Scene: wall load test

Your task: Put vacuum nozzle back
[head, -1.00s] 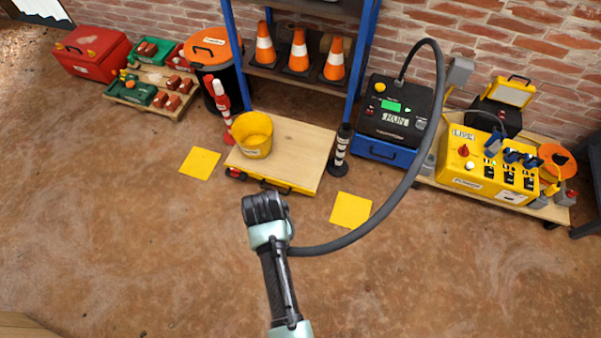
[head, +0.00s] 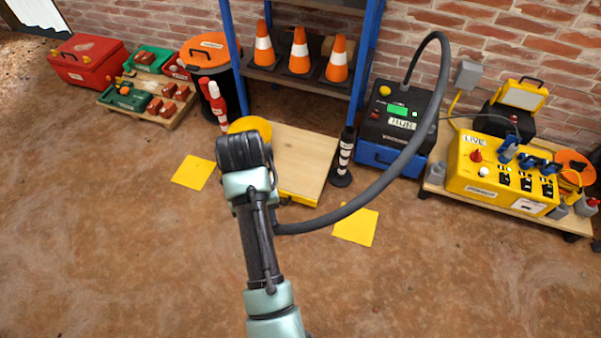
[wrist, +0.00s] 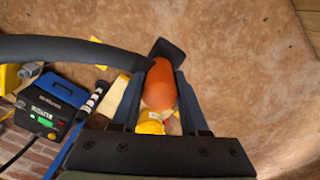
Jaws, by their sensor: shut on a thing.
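The vacuum (head: 395,125) is a black box with a blue base and a lit green display, standing against the wall right of the shelf. Its dark hose (head: 436,85) arches up and curves down to the left, behind my forearm. In the wrist view, my gripper (wrist: 159,88) is shut on the vacuum nozzle (wrist: 160,84), whose orange part shows between the two fingers. A black end piece shows beyond it, and the hose (wrist: 60,48) runs off to the left. In the head view, my arm hides the gripper and the nozzle.
A black-and-white post (head: 345,158) stands between cart and vacuum. Yellow floor squares (head: 355,226) flank the cart. A yellow power box (head: 505,172) stands right. Front floor is clear.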

